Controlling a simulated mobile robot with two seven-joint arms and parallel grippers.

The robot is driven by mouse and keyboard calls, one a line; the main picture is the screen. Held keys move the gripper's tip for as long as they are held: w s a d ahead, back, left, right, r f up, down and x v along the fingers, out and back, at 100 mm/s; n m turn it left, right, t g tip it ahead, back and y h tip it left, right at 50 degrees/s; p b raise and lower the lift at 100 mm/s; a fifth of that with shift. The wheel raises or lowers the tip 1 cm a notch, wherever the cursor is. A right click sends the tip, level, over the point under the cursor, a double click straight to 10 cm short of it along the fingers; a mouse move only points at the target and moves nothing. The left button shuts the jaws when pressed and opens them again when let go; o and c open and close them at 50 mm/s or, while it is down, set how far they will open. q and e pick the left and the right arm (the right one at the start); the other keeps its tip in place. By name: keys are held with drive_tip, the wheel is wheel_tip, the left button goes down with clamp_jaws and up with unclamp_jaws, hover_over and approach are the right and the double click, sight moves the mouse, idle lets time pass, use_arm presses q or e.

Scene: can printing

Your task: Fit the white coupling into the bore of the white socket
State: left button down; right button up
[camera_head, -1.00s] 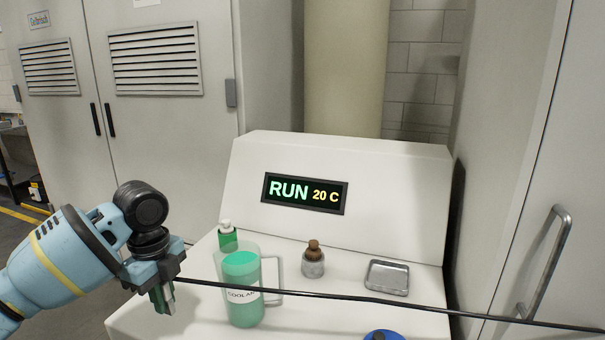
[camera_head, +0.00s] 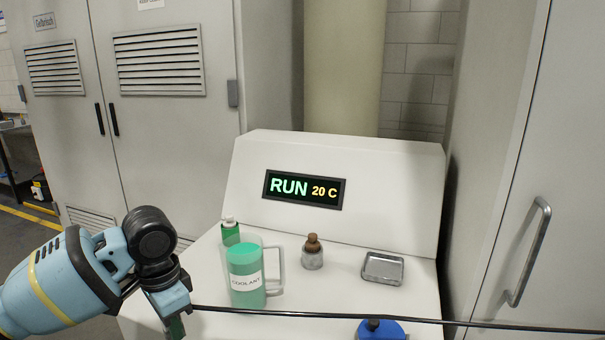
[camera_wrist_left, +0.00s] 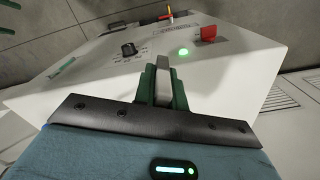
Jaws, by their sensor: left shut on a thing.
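My left gripper (camera_head: 176,326) is at the bottom left in the head view, left of and nearer than the coolant jug. In the left wrist view its green fingers (camera_wrist_left: 163,92) are shut on a small whitish piece (camera_wrist_left: 163,82), which appears to be the white coupling. Most of the piece is hidden between the fingers, and it cannot be made out in the head view. A black hose (camera_head: 330,315) runs from beside this gripper to the right edge. I cannot make out the white socket or its bore in either view. My right gripper is not in view.
On the white console (camera_head: 340,240) stand a coolant jug (camera_head: 246,272), a green bottle (camera_head: 230,232), a brown-capped jar (camera_head: 312,254) and a metal tray (camera_head: 383,267). A blue object (camera_head: 392,331) is at the bottom. The wrist view shows a black knob (camera_wrist_left: 128,48) and red switch (camera_wrist_left: 208,33).

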use_arm(q)
drive_tip(key=s+n, duration=0.1)
drive_tip(key=n, duration=0.2)
drive_tip(key=s+d+f+n, duration=0.1)
drive_tip(key=n, duration=0.2)
drive_tip(key=s+n, duration=0.2)
drive_tip(key=shift+d+f+n, duration=0.25)
drive_tip(key=shift+d+n, duration=0.15)
drive_tip(key=s+f, duration=0.3)
drive_tip(key=s, duration=0.5)
